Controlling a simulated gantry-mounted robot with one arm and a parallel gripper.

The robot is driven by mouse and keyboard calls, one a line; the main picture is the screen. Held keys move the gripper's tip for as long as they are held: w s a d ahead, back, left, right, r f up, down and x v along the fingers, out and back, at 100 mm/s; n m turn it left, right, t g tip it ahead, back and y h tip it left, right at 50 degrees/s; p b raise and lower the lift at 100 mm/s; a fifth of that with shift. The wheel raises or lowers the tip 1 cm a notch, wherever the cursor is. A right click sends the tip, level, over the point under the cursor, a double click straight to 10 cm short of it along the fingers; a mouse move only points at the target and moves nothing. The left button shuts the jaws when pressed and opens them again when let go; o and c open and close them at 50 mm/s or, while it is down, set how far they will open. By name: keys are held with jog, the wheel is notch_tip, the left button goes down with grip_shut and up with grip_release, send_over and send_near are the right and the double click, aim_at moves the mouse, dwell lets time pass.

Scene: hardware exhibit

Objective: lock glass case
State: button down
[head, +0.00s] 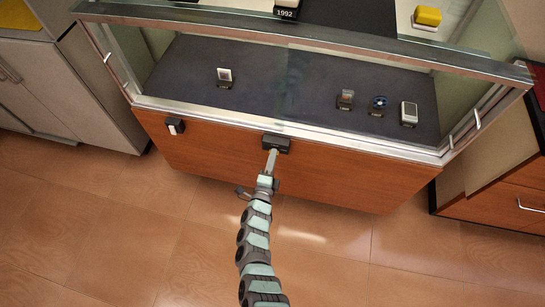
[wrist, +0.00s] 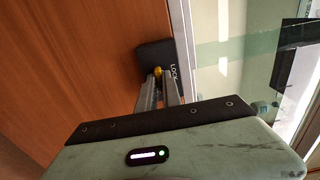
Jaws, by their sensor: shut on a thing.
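The glass case (head: 350,175) has a wooden front panel, a metal frame and glass above. A black lock block (head: 277,142) sits at the middle of the panel's top edge. In the wrist view the lock (wrist: 155,55) shows the word LOCK. A small yellow, brass-coloured piece (wrist: 158,71) is at its face; I cannot tell whether it is a key or a knob. My gripper (head: 272,156) reaches up to the lock from the front. In the wrist view its fingers (wrist: 159,84) are shut on the yellow piece, partly hiding it.
Several small exhibits, including a white device (head: 409,113), stand on the case's dark floor. A small black-and-white box (head: 175,125) is on the panel's left. Grey cabinets (head: 75,85) stand at left and a wooden drawer unit (head: 500,200) at right. The tiled floor in front is clear.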

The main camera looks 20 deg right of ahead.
jog(key=shift+n, duration=0.4)
jog(key=n+p, duration=0.4)
jog(key=n, duration=1.3)
dwell(0.4)
jog(key=shift+f, duration=0.1)
dwell(0.6)
jog(key=c, duration=1.5)
grip_release()
